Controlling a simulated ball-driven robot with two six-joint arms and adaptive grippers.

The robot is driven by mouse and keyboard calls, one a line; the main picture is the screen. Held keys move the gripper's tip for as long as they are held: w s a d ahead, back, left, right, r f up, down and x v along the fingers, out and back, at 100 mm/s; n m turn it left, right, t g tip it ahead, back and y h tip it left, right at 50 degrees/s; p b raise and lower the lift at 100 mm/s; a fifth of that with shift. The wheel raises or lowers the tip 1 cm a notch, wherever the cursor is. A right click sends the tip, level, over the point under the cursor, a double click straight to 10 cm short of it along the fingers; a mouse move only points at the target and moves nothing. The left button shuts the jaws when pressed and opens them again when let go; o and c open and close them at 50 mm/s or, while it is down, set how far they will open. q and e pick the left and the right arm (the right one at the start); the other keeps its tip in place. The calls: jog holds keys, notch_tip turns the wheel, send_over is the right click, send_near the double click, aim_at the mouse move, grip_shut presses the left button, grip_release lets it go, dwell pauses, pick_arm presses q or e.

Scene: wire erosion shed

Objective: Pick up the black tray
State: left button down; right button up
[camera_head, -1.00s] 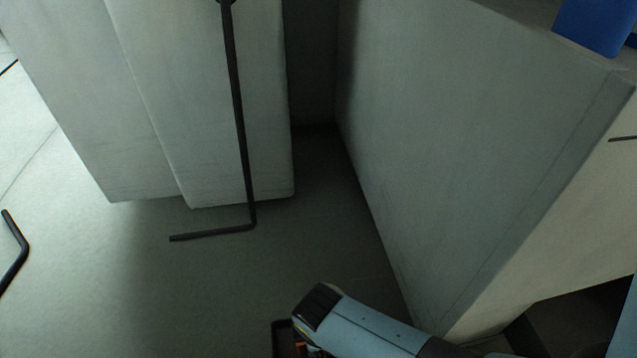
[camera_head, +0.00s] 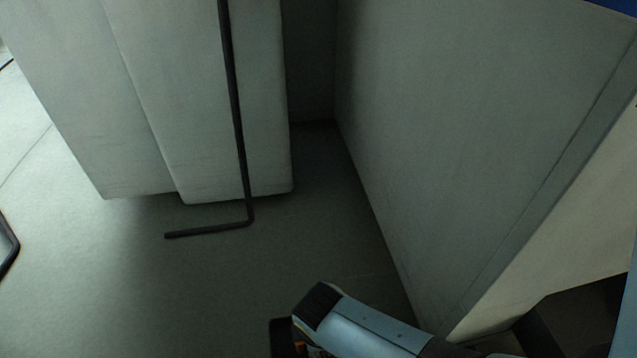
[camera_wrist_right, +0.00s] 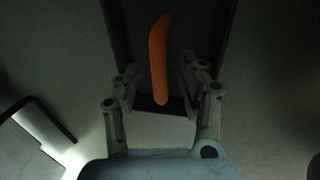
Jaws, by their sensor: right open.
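The black tray (camera_wrist_right: 208,25) fills the upper middle of the right wrist view and runs off its top edge. An orange, slightly bent, long object (camera_wrist_right: 159,60) lies in it. A dark edge of what looks like the same tray shows at the bottom of the head view (camera_head: 281,338), mostly cut off and covered by my right arm. My right gripper (camera_wrist_right: 158,78) is open, its two fingers spread over the tray on either side of the orange object. I cannot tell whether they touch the tray. My left gripper is not in view.
A pale cabinet (camera_head: 165,110) stands at upper left with a dark bent bar (camera_head: 237,110) in front. A large grey-green block (camera_head: 460,120) rises on the right, close to my right arm. Another dark bent bar (camera_head: 8,245) is at the left edge. The floor (camera_head: 190,300) between is clear.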

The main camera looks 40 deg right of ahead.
grip_shut()
dwell(0.8)
